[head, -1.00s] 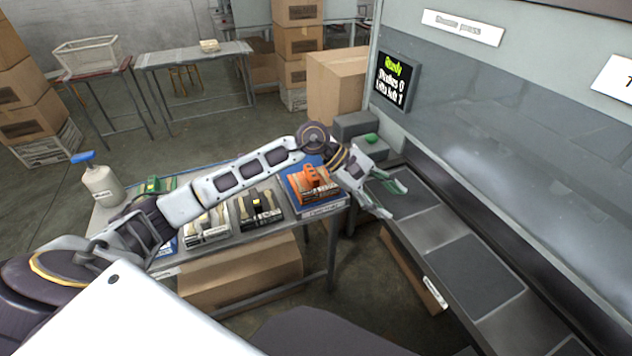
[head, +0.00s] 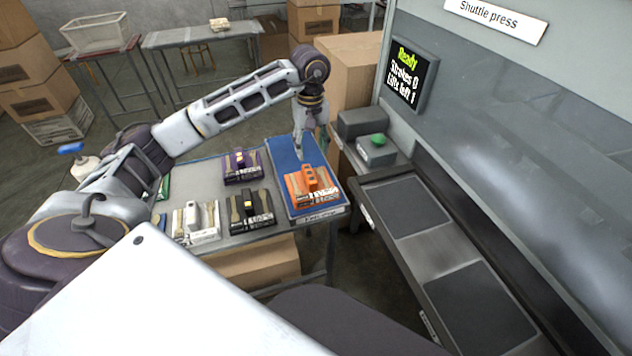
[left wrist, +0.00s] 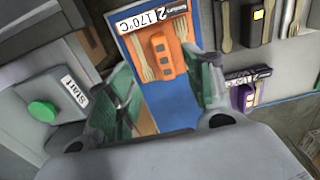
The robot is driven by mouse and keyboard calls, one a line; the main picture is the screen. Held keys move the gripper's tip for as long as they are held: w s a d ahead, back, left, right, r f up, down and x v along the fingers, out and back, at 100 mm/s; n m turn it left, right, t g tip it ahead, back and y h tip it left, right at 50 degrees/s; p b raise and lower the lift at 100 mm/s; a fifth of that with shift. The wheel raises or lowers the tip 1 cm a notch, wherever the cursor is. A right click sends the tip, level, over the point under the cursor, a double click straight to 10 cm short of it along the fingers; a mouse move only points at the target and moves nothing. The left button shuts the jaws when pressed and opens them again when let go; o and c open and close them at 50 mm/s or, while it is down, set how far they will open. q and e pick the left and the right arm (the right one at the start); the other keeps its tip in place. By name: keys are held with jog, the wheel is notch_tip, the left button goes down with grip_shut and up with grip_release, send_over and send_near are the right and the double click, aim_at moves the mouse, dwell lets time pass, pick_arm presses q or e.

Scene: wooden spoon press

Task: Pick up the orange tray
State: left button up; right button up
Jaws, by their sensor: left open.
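The orange tray (head: 311,190) lies on the front part of a blue mat (head: 284,157) at the right end of the table. It holds wooden utensils and has an orange raised block in its middle. The tray also shows upside down in the left wrist view (left wrist: 147,52), beyond the fingertips. My left gripper (head: 301,148) points down above the mat, behind the tray in the head view. In the left wrist view its two green-padded fingers (left wrist: 163,80) are apart with nothing between them. My right gripper is not in view.
A purple tray (head: 241,167), a black tray (head: 251,209) and a white tray (head: 196,222) stand left of the mat. The shuttle press with its dark bed plates (head: 405,208) is to the right. A green start button (head: 378,140) sits near the mat's right side.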

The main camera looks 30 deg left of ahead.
pick_arm(q)
send_over(311, 177)
jog(key=f, duration=0.7)
jog(key=shift+s+d+f, duration=0.2)
jog(key=shift+s+f, duration=0.05)
jog(key=shift+f, duration=0.45)
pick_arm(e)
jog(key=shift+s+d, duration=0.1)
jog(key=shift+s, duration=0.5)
pick_arm(q)
jog(key=shift+f, duration=0.1)
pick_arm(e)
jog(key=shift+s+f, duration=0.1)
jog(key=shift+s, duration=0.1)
pick_arm(q)
jog(key=shift+w+f, duration=0.15)
jog(key=shift+f, duration=2.4)
jog(key=shift+a, duration=0.1)
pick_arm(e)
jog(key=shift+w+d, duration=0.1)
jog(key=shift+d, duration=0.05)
